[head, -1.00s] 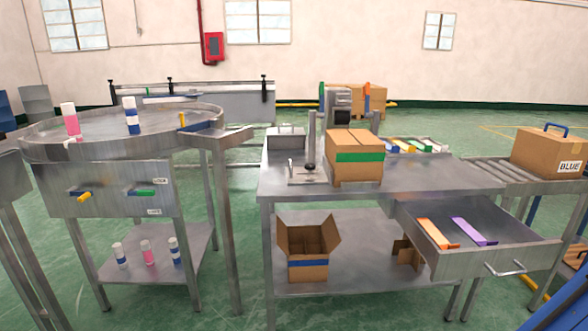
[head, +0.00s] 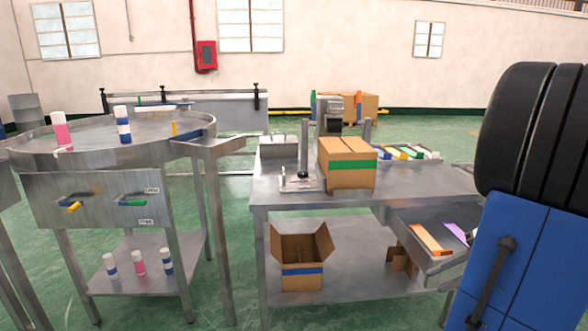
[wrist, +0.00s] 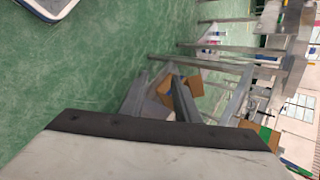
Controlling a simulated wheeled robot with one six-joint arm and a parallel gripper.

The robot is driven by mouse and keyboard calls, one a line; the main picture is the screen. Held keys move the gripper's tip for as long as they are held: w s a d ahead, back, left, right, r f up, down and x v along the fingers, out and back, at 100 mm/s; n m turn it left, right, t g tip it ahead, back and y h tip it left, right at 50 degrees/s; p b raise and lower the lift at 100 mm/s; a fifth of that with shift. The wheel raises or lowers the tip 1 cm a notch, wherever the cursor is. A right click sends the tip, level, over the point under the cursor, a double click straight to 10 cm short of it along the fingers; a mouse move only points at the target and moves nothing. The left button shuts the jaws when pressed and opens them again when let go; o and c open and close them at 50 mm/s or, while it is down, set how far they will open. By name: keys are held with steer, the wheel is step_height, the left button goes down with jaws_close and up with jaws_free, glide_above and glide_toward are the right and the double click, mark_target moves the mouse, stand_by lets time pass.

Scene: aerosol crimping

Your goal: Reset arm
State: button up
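In the wrist view a broad pale grey block with a dark front edge (wrist: 150,130) fills the bottom; it looks like part of my gripper. In the head view a large blue and black part, which looks like my arm, stands close at the right edge. It hides the right end of the bench and much of the drawer.
The metal bench (head: 420,184) carries a closed carton with a green band (head: 347,177) and a crimping stand (head: 304,150). An open carton (head: 302,282) sits on its lower shelf. The open drawer (head: 440,265) holds orange and purple pieces. A round table (head: 85,150) with bottles stands left.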

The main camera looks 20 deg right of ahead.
steer(key=s+a+r+n+h, duration=0.1)
steer(key=a+n, duration=0.4)
steer(key=a, duration=0.7)
steer(key=s+a+r+n+g+h, duration=0.1)
steer(key=a+n+h, duration=0.4)
steer(key=a, duration=0.8)
steer(key=shift+s+a+h, duration=0.2)
steer(key=shift+s+h, duration=0.4)
steer(key=shift+s, duration=0.3)
